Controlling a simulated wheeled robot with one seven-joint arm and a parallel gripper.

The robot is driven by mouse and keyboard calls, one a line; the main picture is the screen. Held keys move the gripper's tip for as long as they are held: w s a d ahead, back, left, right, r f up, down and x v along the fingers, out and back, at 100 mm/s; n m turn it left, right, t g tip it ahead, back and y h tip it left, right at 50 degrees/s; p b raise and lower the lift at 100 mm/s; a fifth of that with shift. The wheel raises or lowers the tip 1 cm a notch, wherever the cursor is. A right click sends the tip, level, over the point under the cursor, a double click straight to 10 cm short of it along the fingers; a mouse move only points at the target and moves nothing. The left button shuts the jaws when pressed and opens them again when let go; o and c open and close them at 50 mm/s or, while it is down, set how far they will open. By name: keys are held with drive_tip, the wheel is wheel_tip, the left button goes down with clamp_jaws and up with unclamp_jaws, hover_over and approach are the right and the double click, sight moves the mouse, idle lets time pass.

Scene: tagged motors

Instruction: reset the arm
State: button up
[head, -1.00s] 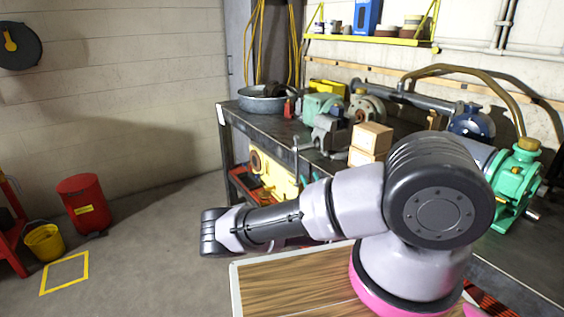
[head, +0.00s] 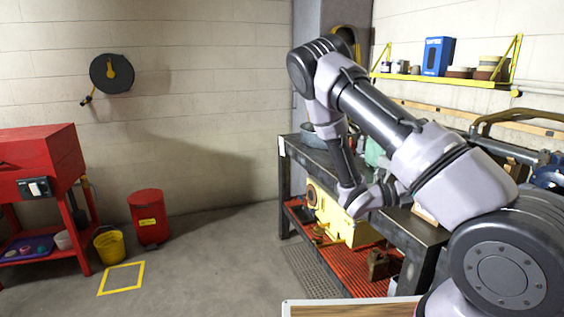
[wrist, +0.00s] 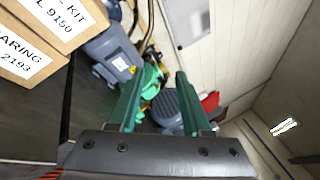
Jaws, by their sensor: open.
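My arm rises from the lower right of the head view, bends at a high elbow near the shelf, and folds down in front of the workbench (head: 432,237). Its wrist end hangs beside the bench's front edge; the fingers there are hidden or too small to tell. In the wrist view my gripper (wrist: 159,82) has two green fingers spread apart with nothing held between them. Beyond the fingers are a grey motor (wrist: 112,52) with a white label and another dark grey ribbed motor (wrist: 166,108), both apart from the gripper as far as I can tell.
Labelled cardboard boxes (wrist: 30,50) sit close at the wrist view's upper left. A yellow-bracketed shelf (head: 440,78) hangs above the bench. A red bin (head: 150,218), yellow bucket (head: 109,247) and red stand (head: 40,158) are at left.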

drive_tip(key=s+a+r+m+g+y, duration=0.1)
drive_tip(key=s+a+r+m+y, duration=0.2)
drive_tip(key=s+m+y, duration=0.35)
drive_tip(key=s+a+r+m+g+y, duration=0.2)
drive_tip(key=s+a+r+m+y, duration=0.15)
drive_tip(key=m+y, duration=0.65)
drive_tip(key=s+a+r+m+t+y, duration=0.2)
drive_tip(key=a+r+m+t, duration=0.3)
drive_tip(key=r+m, duration=0.3)
drive_tip(key=s+a+r+m+t+y, duration=0.2)
drive_tip(key=a+r+m+t+y, duration=0.2)
drive_tip(key=a+r+m+t, duration=0.2)
wheel_tip(320, 180, up, 4)
drive_tip(key=shift+s+a+f+m+t, duration=0.15)
drive_tip(key=shift+a+m+t, duration=0.2)
drive_tip(key=shift+m, duration=0.8)
